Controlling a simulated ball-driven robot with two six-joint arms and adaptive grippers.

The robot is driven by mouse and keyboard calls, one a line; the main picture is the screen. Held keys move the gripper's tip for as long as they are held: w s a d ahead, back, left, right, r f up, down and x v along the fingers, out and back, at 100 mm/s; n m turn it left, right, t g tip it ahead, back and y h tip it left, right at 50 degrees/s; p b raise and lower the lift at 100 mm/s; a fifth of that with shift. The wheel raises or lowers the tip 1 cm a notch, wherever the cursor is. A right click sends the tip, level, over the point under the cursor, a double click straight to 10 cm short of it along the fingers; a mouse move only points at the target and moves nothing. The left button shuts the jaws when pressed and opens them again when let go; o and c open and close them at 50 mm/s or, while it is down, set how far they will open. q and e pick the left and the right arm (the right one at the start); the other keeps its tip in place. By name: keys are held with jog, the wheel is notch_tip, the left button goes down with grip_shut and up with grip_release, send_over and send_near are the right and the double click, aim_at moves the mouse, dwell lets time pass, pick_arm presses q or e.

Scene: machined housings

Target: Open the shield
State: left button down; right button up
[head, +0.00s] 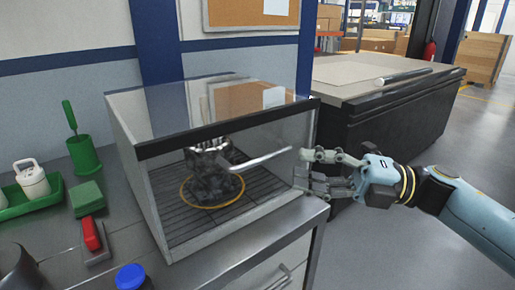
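The shield (225,128) is a clear-paned enclosure with a dark band along its upper front edge, standing on the workbench. Its front pane appears to be down. A pale bar (262,158), which looks like a handle, slants across the front towards the right corner. Behind the pane, a grey metal housing (212,178) sits within a yellow ring on a dark grate. My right gripper (304,168) is at the shield's front right corner, fingers parted one above the other, nothing seen between them. I cannot tell whether it touches the shield. My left gripper is not in view.
Left of the shield are a green holder with a brush (83,153), a green block (87,197), a red-handled tool (92,235) and a white canister (32,180) in a green tray. A blue-capped container (131,277) stands in front. Another bench (375,80) stands behind my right arm.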

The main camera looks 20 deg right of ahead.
aim_at(262, 156)
jog(key=p+x, duration=0.1)
jog(key=x, duration=0.5)
jog(key=shift+w+a+r+p, duration=0.1)
jog(key=shift+a+r+p, duration=0.15)
jog(key=shift+p, duration=0.1)
jog(key=shift+w+a, duration=0.3)
jog(key=shift+a, duration=0.35)
jog(key=shift+f, duration=0.1)
grip_shut()
